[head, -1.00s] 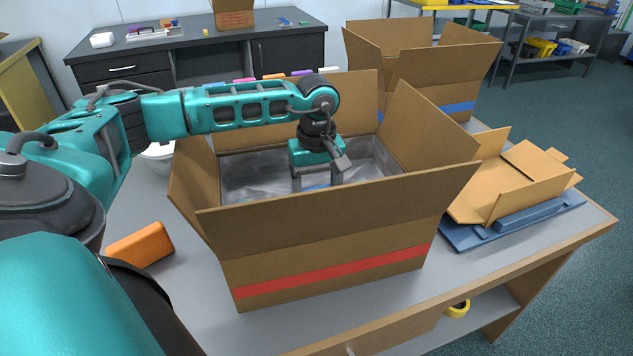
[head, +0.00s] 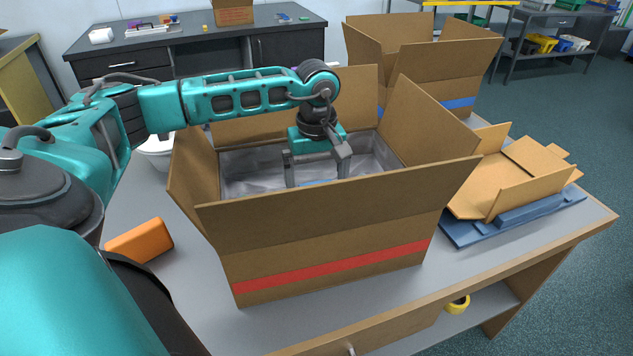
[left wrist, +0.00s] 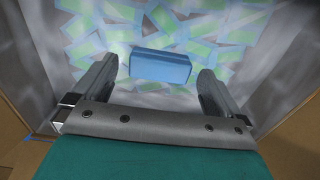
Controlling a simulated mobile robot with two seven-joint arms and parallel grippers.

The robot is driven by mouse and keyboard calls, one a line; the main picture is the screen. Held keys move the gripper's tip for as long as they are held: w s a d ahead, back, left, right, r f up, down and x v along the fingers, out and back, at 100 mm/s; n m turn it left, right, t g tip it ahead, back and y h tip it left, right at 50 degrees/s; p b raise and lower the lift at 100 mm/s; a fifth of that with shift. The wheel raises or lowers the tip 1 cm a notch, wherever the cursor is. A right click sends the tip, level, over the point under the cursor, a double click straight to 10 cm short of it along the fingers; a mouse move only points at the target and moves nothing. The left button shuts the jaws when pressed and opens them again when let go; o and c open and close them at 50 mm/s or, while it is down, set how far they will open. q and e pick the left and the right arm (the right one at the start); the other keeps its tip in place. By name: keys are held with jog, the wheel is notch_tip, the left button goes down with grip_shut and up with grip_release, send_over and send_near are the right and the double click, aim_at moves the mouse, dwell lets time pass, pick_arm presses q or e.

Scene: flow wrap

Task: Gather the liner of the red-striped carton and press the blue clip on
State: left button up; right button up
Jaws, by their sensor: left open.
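The red-striped carton (head: 330,265) stands open on the table with its flaps up. A grey, crinkled liner (head: 255,175) lines its inside. My left gripper (head: 317,183) reaches down into the carton from above. In the left wrist view the left gripper (left wrist: 158,85) is open, its fingers wide apart. A blue block (left wrist: 160,66), which may be the clip, appears between and beyond the fingertips, not gripped. Below it lie several green and pale-blue packets (left wrist: 215,30) inside the liner. In the head view only a sliver of blue shows under the gripper. My right gripper is not in view.
A blue-striped open carton (head: 440,65) stands behind. Flattened cardboard (head: 520,175) lies on a blue tray (head: 470,232) to the right. An orange block (head: 140,241) lies left of the carton. Yellow tape (head: 457,304) sits on a lower shelf. The front table strip is clear.

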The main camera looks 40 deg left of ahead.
pick_arm(q)
notch_tip(320, 180, up, 11)
dwell(0.3)
jog(key=shift+r, duration=0.2)
notch_tip(320, 180, up, 6)
jog(key=shift+f+p, duration=0.1)
jog(key=shift+p, duration=0.45)
dwell(0.4)
